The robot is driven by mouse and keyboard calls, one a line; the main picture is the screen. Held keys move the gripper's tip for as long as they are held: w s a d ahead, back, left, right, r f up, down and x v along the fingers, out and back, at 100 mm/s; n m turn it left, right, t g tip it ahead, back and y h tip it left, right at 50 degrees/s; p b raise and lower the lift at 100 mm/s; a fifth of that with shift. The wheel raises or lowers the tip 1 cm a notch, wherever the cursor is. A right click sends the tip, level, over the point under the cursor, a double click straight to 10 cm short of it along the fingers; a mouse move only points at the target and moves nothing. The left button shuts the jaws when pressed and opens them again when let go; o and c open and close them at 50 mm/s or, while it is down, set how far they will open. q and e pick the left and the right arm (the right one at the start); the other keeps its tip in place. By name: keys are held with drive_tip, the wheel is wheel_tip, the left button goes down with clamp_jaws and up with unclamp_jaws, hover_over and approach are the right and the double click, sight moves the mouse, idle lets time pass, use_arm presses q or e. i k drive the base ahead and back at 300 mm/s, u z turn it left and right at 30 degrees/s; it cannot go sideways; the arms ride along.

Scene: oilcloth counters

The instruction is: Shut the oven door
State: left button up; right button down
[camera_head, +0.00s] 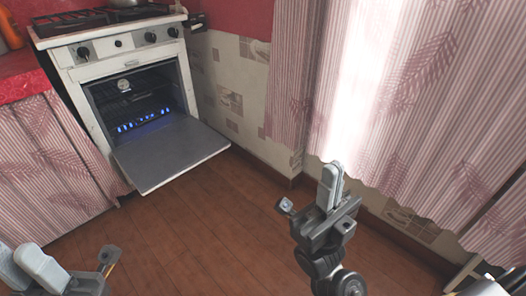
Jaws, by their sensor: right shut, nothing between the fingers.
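The white oven (75,75) stands at the upper left. Its door (172,153) is hinged down and lies open, about level, reaching out over the floor. The oven cavity shows a rack, a round dial and a row of blue flames. My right gripper (330,185) is in the lower middle, to the right of the door and well apart from it. Its fingers are together with nothing between them. My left gripper (25,265) is at the bottom left corner, partly cut off by the frame, away from the door. Whether its fingers are apart is unclear.
A red-topped counter (22,84) with a striped curtain (50,165) stands left of the oven. A pot (128,3) sits on the stove top. A tiled wall (235,95) and long curtains (420,110) bound the right. The wooden floor (200,225) before the door is clear.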

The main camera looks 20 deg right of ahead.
sight(151, 161)
drive_tip(key=z, duration=0.25)
drive_tip(key=i, duration=0.85)
drive_tip(key=u, duration=1)
